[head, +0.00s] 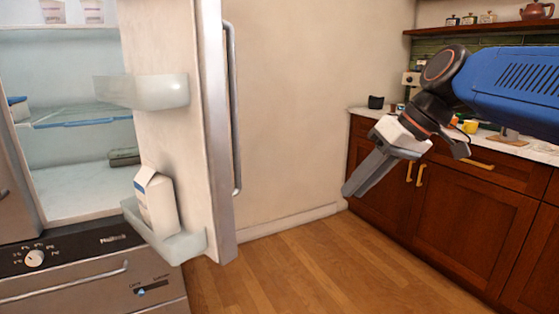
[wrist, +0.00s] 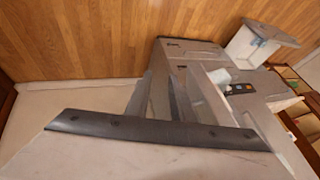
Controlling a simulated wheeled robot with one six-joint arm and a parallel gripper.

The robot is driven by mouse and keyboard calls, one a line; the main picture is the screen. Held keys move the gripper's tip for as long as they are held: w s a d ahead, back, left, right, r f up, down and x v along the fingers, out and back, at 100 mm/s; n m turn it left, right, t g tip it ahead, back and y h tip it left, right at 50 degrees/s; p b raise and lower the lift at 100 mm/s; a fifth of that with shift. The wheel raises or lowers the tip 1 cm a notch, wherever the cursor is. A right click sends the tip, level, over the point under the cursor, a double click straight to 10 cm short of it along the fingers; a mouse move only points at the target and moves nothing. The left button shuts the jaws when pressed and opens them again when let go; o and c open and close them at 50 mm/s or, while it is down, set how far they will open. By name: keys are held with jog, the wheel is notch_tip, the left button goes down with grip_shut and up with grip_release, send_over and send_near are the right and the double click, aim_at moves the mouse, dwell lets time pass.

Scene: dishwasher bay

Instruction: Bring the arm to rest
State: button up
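My gripper (head: 352,190) is in the right half of the head view, held in the air in front of the wood cabinets and pointing down and to the left. Its two long grey fingers lie close together, and nothing shows between them. It looks shut and empty. My blue arm reaches in from the right edge. In the wrist view the grey fingers (wrist: 162,75) rise from the dark bar of the gripper and draw together toward their tips. The gripper is well apart from the fridge door and the counter.
The fridge door (head: 180,105) stands open at left, with a carton (head: 157,203) in its lower shelf (head: 190,244). A dishwasher (head: 85,270) is at lower left. The counter (head: 535,147) and cabinets (head: 445,215) stand behind the gripper. The wooden floor (head: 300,265) between is clear.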

jog(key=s+d+f+m+h, duration=0.2)
jog(key=s+d+f, duration=0.2)
jog(key=f, duration=0.3)
jog(key=s+d+f+m+t+h, duration=0.1)
jog(key=s+d+f, duration=0.3)
jog(key=f, duration=0.4)
jog(key=s+d+f+m+t+h, duration=0.1)
jog(key=s+d+f+m+h, duration=0.2)
jog(key=s+f, duration=0.3)
notch_tip(320, 180, down, 2)
jog(key=shift+s+d+f, duration=0.2)
jog(key=shift+s+d, duration=0.15)
jog(key=shift+d, duration=0.5)
